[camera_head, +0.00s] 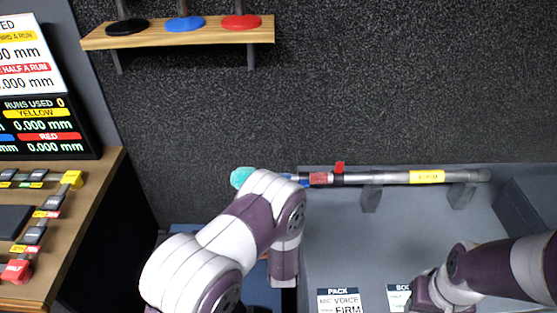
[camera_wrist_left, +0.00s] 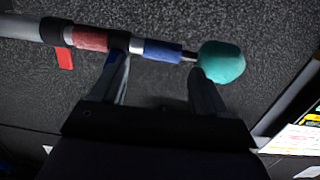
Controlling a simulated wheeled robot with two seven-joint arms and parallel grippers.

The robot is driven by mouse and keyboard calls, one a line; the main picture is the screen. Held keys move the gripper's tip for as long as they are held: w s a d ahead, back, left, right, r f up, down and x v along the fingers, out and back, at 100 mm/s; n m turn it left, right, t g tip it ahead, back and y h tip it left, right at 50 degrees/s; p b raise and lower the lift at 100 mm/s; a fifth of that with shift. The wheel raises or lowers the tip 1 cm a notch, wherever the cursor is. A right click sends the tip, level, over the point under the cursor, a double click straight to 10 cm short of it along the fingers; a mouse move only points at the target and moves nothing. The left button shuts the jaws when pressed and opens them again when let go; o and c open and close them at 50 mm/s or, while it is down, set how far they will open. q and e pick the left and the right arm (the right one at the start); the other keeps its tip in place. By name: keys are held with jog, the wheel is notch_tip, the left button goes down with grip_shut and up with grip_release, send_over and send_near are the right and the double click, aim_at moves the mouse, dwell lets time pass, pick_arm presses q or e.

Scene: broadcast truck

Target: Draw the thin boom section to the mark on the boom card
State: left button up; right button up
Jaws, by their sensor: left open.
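The boom (camera_head: 390,178) lies level along the back of a grey tray, with yellow, red and blue bands and a teal ball end (camera_head: 240,177). In the left wrist view, the blue-banded section (camera_wrist_left: 160,51) and a short thin dark rod lead to the teal ball (camera_wrist_left: 221,62). My left gripper (camera_wrist_left: 158,68) is open, its fingers apart on either side of the blue band along the boom. I cannot tell whether they touch it. In the head view, my arm hides these fingers. The boom card (camera_head: 397,300) is partly cut off and hidden; its mark is unreadable. My right gripper's fingers are not visible.
A red flag (camera_head: 339,167) stands up from the boom. Grey brackets (camera_head: 371,199) support it. A pack card (camera_head: 338,301) lies in the tray (camera_head: 350,250). A wooden shelf (camera_head: 180,36) is above. A console with a screen (camera_head: 45,125) stands left.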

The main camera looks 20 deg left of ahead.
aim_at(234, 173)
pick_arm(q)
jog(key=w+a+t+p, duration=0.1)
jog(key=w+a, duration=0.2)
jog(key=w, duration=0.8)
jog(key=shift+w+a+r+y, duration=0.25)
jog(key=shift+a+r+y, duration=0.05)
jog(key=shift+a, duration=0.05)
jog(key=c, duration=1.2)
jog(key=shift+o, duration=0.2)
jog(key=s+a, duration=0.1)
jog(key=a, duration=0.3)
jog(key=s+a+b, duration=0.1)
jog(key=a, duration=0.4)
jog(key=s+a, duration=0.2)
jog(key=a, duration=0.2)
jog(key=shift+a, duration=0.15)
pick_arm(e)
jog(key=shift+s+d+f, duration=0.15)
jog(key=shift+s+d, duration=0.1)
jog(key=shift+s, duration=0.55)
pick_arm(q)
jog(key=o, duration=1.2)
jog(key=shift+c, duration=0.2)
